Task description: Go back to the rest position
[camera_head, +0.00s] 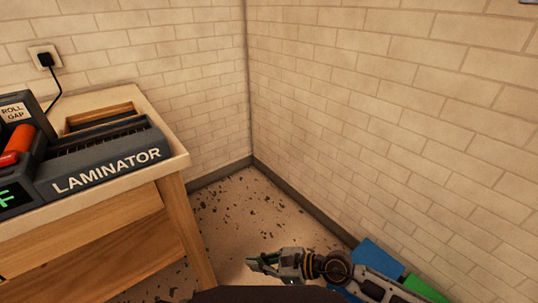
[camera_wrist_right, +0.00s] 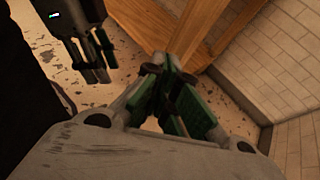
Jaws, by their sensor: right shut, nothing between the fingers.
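My right gripper (camera_head: 262,263) is at the bottom middle of the head view, over the speckled floor and right of the wooden bench. Its arm comes in from the lower right. In the right wrist view its green-padded fingers (camera_wrist_right: 168,82) are shut and hold nothing. A dark gripper, which looks like my left one (camera_wrist_right: 95,55), shows at the upper left of the right wrist view. Its fingers are in shadow, and I cannot tell whether they are open. The left gripper does not show in the head view.
The wooden bench (camera_head: 110,225) at left carries a laminator (camera_head: 105,165). A black plug (camera_head: 45,60) sits in the wall socket. Brick walls meet behind. Blue (camera_head: 375,257) and green (camera_head: 425,289) things lie low along the right wall. Floor (camera_head: 255,205) between bench and wall is clear.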

